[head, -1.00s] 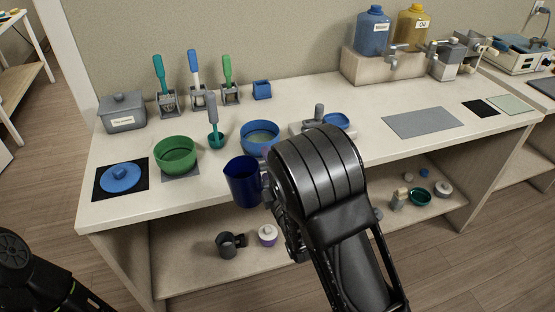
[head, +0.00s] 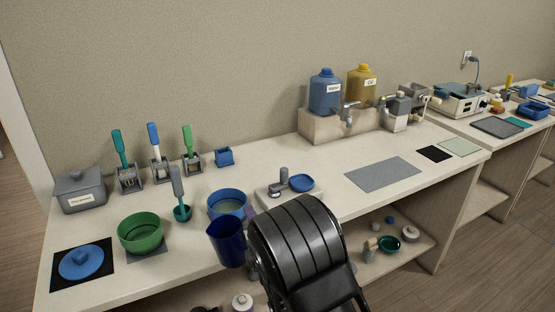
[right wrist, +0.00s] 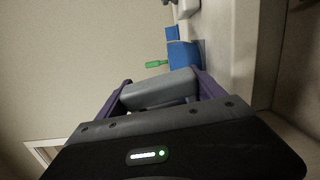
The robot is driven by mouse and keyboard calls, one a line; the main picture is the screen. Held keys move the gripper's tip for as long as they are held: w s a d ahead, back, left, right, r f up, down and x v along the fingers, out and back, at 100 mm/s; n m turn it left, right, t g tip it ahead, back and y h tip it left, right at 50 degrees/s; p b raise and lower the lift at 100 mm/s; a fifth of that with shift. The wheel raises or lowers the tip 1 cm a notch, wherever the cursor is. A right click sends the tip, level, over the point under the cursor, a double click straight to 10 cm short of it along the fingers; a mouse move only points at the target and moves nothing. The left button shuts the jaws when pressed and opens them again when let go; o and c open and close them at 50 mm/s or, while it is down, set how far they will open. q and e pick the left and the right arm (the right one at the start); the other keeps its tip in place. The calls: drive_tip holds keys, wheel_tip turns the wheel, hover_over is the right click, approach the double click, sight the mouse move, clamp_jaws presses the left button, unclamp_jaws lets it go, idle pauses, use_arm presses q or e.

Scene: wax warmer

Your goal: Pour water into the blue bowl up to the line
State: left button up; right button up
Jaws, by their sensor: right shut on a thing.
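A dark blue jug (head: 226,244) is held upright by my right gripper, in front of the blue bowl (head: 228,204) and apparently near the counter's front edge. My arm hides most of the right gripper in the head view. In the right wrist view the right gripper (right wrist: 160,86) has its purple fingers either side of a grey part. The blue water tank (head: 326,94) with its tap (head: 347,110) stands on a beige block at the back. My left gripper is not in view.
A green bowl (head: 141,233), a blue lid (head: 81,262) on a black mat and a teal ladle (head: 182,212) lie left of the blue bowl. A scale (head: 279,192) with a blue dish stands right of it. A grey mat (head: 383,173) lies bare farther right.

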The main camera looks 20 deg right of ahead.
drive_tip(key=w+d+r+g+h+p, duration=0.1)
drive_tip(key=w+d+r+h+p, duration=0.1)
drive_tip(key=w+d+r+h, duration=0.4)
drive_tip(key=w+d+r, duration=0.5)
drive_tip(key=d, duration=0.1)
drive_tip(key=shift+w+d+r+g, duration=0.25)
drive_tip(key=shift+w+r+g, duration=0.05)
drive_tip(key=shift+w, duration=0.05)
drive_tip(key=shift+f+m, duration=0.1)
drive_tip(key=shift+m, duration=0.2)
drive_tip(key=n, duration=0.1)
drive_tip(key=n+p, duration=0.1)
drive_tip(key=p, duration=0.1)
drive_tip(key=shift+w+a+f+n, duration=0.1)
drive_tip(key=shift+a+f+n, duration=0.15)
drive_tip(key=shift+f+n, duration=0.15)
drive_tip(key=shift+f, duration=0.1)
